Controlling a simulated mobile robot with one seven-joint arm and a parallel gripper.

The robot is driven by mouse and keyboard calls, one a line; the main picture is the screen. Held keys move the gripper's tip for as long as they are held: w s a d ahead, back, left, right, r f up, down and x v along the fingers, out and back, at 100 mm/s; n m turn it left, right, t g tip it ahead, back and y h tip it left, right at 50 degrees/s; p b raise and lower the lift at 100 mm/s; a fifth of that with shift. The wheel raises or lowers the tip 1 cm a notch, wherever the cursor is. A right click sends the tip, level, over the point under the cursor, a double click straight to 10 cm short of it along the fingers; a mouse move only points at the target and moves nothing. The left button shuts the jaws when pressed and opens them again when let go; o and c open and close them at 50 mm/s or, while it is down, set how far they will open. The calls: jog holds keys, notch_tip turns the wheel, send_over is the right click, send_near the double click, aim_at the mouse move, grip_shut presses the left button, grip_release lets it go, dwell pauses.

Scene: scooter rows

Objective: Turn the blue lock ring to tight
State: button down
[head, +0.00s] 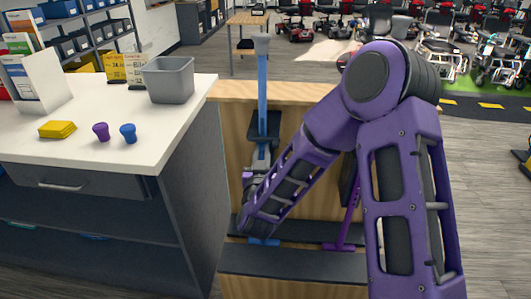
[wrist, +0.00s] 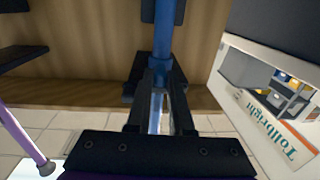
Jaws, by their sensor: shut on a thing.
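A blue pole (head: 262,85) with a grey top stands upright against a wooden panel, passing a dark bracket (head: 263,128). The pole also shows in the wrist view (wrist: 163,38). A blue collar, the lock ring (wrist: 160,63), sits on it where the shaft meets a paler lower tube. My gripper (wrist: 159,76) is shut around the pole at this ring, one dark finger on each side. The fingers hide part of the ring, and I cannot read any mark of how tight it is. In the head view my gripper (head: 258,168) is small and partly hidden by my arm.
A purple pole (head: 352,215) stands to the right, partly behind my arm. At left, a white counter (head: 150,150) holds a grey bin (head: 168,82), a yellow stack (head: 57,129), a purple piece (head: 101,131) and a blue piece (head: 128,132). Dark ledges cross the panel (head: 235,105).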

jog(key=shift+a+m+h, duration=0.2)
jog(key=shift+m+h, duration=0.3)
jog(key=shift+h, duration=0.3)
jog(key=c, duration=0.8)
grip_release()
jog(key=s+p, duration=0.1)
jog(key=s, duration=1.6)
jog(key=shift+s+a, duration=0.2)
jog(key=shift+a, duration=0.25)
